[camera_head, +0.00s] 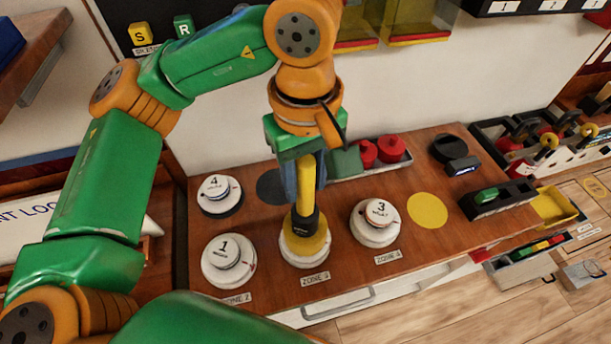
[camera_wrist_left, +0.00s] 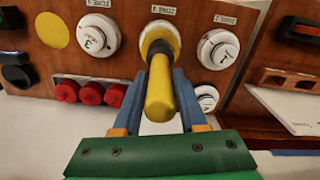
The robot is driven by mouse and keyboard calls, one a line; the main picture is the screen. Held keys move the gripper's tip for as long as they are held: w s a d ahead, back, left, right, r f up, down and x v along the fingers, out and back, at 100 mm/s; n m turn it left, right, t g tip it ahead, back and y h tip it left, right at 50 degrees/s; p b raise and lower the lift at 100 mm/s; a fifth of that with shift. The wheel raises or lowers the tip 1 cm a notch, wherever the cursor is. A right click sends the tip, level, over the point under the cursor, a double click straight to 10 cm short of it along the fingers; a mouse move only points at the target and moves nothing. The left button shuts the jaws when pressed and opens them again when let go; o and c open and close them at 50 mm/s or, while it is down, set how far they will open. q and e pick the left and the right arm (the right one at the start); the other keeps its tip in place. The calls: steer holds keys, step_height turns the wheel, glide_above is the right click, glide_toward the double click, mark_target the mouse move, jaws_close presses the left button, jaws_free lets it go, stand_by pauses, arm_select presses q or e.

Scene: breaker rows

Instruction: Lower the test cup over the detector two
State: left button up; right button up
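The test cup (camera_head: 308,243) is yellow with a black collar and a long yellow handle. It stands about upright over a white detector (camera_head: 302,262) in the front row, between detectors 1 and 3. That detector's top and number are hidden, and only its white rim shows below the cup. I cannot tell whether the cup rests on it. My left gripper (camera_head: 298,190) is above, its blue fingers closed around the handle. In the left wrist view the handle (camera_wrist_left: 160,90) runs between the fingertips, with the cup (camera_wrist_left: 158,38) beyond. My right gripper is not in view.
Detector 1 (camera_head: 228,260) and detector 3 (camera_head: 376,222) stand close on either side, and detector 4 (camera_head: 220,194) is behind. A tray with red pieces (camera_head: 390,148) lies at the back. A flat yellow disc (camera_head: 427,210) lies on clear wood at the right.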

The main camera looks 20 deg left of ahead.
mark_target(305, 162)
arm_select(q)
steer(key=o, duration=0.3)
step_height(305, 162, up, 7)
steer(key=shift+s+r+p, duration=0.1)
steer(key=shift+r+p, duration=0.05)
steer(key=shift+p, duration=0.4)
